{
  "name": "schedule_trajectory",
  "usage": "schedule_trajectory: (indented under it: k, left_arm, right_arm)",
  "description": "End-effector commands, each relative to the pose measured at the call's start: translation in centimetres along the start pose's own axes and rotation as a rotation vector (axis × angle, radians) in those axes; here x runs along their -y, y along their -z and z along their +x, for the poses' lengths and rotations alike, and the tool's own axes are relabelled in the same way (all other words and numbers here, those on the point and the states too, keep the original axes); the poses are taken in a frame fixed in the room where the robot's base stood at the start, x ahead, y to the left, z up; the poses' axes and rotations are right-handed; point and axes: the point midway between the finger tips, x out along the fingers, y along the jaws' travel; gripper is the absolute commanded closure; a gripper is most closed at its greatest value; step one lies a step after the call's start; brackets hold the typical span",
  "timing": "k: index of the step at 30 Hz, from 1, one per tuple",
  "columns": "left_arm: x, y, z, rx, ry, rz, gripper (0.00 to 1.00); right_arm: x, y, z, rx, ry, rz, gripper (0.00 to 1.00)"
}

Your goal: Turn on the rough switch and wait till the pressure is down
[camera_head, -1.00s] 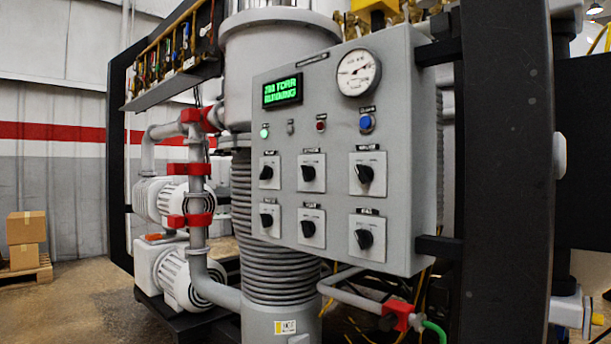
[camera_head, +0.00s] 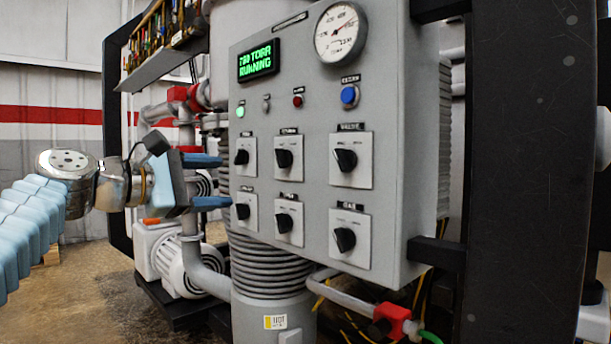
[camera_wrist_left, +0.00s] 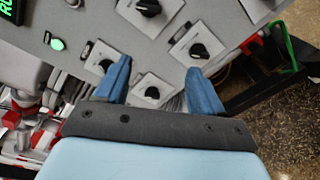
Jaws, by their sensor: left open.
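The grey control panel (camera_head: 315,110) has a lit green display (camera_head: 258,61) reading what looks like "7?0 TORR RUNNING". A round white pressure gauge (camera_head: 340,32) has its needle toward the upper right. Six black rotary switches stand in two rows: upper left (camera_head: 242,157), upper middle (camera_head: 284,159), upper right (camera_head: 346,160), lower left (camera_head: 243,211), lower middle (camera_head: 284,222), lower right (camera_head: 345,239). Their labels are too small to read surely. My left gripper (camera_head: 226,181) is open and empty at the panel's left edge. In the left wrist view, the lower-left switch (camera_wrist_left: 150,92) shows between its fingers.
A green lamp (camera_head: 240,111), red button (camera_head: 297,101) and blue button (camera_head: 349,95) sit above the switches. A black frame post (camera_head: 530,170) stands right of the panel. Pipes and pumps (camera_head: 175,255) lie behind and left. The space before the panel is clear.

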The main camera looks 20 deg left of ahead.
Motion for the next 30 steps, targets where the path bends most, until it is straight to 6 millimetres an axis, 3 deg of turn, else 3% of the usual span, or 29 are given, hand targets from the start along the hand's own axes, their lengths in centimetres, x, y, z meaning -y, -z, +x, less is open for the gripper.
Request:
schedule_trajectory:
  k: [1,3,7,21,30]
  left_arm:
    - [-1.1,-1.6,-1.7,0.019,-0.023,0.002,0.32]
    - [-1.8,-3.1,-3.1,0.041,-0.038,-0.002,0.32]
    - [-2.2,-3.9,-3.0,0.054,-0.043,-0.003,0.32]
    - [-2.7,-4.3,7.0,0.052,-0.040,-0.003,0.32]
    - [-2.7,-4.4,10.0,0.052,-0.042,-0.002,0.32]
  right_arm:
    - [0.0,0.0,0.0,0.001,0.000,0.000,0.57]
    - [0.1,0.0,0.0,0.001,0.000,-0.001,0.57]
    - [0.1,0.0,-0.1,0.001,0.001,-0.001,0.57]
    - [1.2,-0.3,-1.6,0.008,0.007,-0.007,0.57]
    - [1.4,-0.3,-2.2,0.009,0.008,-0.008,0.57]
